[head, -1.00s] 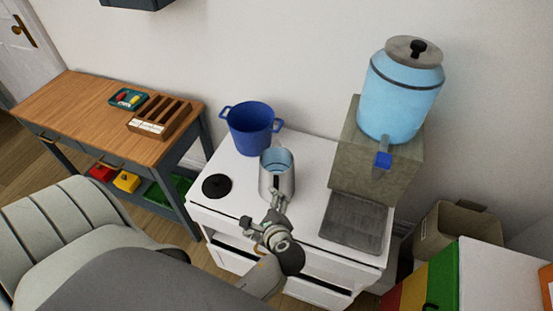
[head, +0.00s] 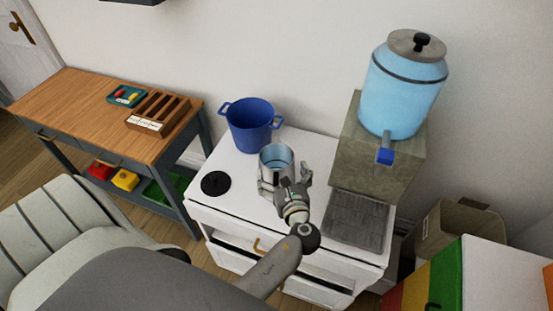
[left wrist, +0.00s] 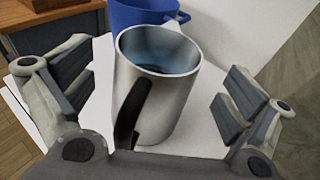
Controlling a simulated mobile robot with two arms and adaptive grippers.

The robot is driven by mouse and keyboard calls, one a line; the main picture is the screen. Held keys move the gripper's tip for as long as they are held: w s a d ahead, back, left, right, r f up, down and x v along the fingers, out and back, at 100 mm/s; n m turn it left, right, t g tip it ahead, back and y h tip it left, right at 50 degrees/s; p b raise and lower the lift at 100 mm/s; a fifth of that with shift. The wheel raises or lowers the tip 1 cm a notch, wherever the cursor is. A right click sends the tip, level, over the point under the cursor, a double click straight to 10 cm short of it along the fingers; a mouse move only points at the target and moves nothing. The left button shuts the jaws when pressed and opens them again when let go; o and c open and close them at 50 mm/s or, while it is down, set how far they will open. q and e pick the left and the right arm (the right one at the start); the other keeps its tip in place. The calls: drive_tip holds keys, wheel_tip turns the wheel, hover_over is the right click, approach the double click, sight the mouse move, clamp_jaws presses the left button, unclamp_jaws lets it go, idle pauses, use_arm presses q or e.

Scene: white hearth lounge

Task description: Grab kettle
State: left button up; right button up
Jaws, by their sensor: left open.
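The kettle looks like a silver metal pitcher (head: 275,158) with a black handle, standing upright on the white stove top. In the left wrist view the pitcher (left wrist: 165,95) is bluish inside, and its handle points toward my gripper. My left gripper (head: 285,182) is open at the near side of the pitcher. In the left wrist view the fingers of my left gripper (left wrist: 150,105) are spread wide, one on each side of the pitcher, with gaps showing. My right gripper is not in view.
A blue pot (head: 251,125) stands behind the pitcher. A blue water dispenser (head: 402,90) on a stone block (head: 375,150) is to the right. A black burner (head: 215,184) lies left on the white stove (head: 235,200). A wooden table (head: 85,105) stands further left.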

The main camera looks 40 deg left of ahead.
use_arm(q)
drive_tip(key=shift+w+a+f+b, duration=0.25)
drive_tip(key=shift+b, duration=0.05)
drive_tip(key=b+x, duration=0.2)
drive_tip(key=x, duration=0.2)
drive_tip(key=shift+w+f, duration=0.1)
drive_tip(key=shift+f, duration=0.05)
drive_tip(key=shift+c, duration=0.4)
drive_tip(key=shift+d, duration=0.1)
drive_tip(key=c, duration=1.7)
drive_tip(key=shift+c, duration=0.4)
drive_tip(key=shift+r, duration=0.3)
